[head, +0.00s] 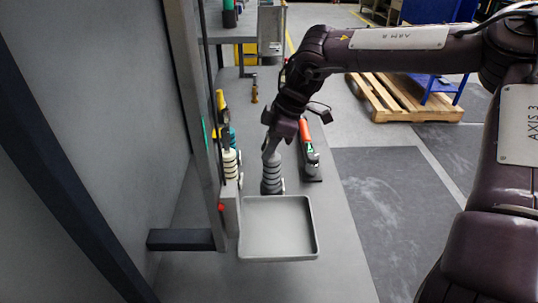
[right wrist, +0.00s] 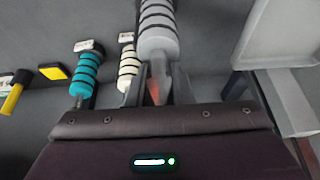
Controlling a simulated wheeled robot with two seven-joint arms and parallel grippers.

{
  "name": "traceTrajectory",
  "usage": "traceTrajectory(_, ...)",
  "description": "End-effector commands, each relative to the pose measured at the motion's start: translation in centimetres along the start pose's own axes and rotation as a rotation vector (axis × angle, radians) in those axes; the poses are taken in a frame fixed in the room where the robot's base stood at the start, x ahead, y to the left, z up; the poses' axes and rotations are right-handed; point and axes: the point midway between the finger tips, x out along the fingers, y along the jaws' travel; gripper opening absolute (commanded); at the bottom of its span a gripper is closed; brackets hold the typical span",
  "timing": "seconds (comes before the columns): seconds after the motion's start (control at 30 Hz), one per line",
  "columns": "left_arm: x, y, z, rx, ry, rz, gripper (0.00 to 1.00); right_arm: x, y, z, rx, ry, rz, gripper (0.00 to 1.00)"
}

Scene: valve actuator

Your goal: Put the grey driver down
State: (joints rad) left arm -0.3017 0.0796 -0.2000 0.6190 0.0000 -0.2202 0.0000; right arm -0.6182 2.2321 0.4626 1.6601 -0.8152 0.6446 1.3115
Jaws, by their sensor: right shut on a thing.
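The grey driver (head: 272,178) has a ribbed handle with dark rings. In the head view it is roughly upright, just behind the grey tray (head: 278,230). My right gripper (head: 272,150) is above it and shut on it. In the right wrist view the ringed handle of the grey driver (right wrist: 158,28) points away from the gripper (right wrist: 160,88), whose fingers sit on either side of its narrow end. I cannot tell whether the driver touches the table. My left gripper is not in view.
Left of the grey driver stand a cream driver (head: 230,166) and a teal driver (right wrist: 85,73). A tool with an orange and green body (head: 306,142) lies close on the right. A small brass piece (head: 254,92) stands farther back. The tray is empty.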

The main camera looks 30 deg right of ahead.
Motion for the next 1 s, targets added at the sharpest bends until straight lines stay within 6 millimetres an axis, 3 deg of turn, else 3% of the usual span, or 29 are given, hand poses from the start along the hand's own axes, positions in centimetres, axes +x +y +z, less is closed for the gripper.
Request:
traceTrajectory(0.23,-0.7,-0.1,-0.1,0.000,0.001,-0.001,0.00,2.8,0.0,1.2,0.001,0.001,-0.001,0.00)
traceTrajectory(0.67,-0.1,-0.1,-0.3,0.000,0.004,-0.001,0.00,3.4,0.0,1.4,0.000,0.002,0.001,0.00)
traceTrajectory(0.7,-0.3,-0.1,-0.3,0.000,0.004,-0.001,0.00,3.4,-0.1,1.5,0.001,0.000,-0.002,0.24)
traceTrajectory(0.8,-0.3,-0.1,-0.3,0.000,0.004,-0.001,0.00,3.4,-0.1,1.5,0.001,-0.001,-0.002,0.37)
traceTrajectory(0.87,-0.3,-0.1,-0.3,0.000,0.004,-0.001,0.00,3.4,-0.1,1.5,0.001,-0.001,-0.002,0.42)
traceTrajectory(1.0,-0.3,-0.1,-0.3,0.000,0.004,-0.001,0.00,3.4,-0.1,1.4,0.001,-0.001,-0.002,0.42)
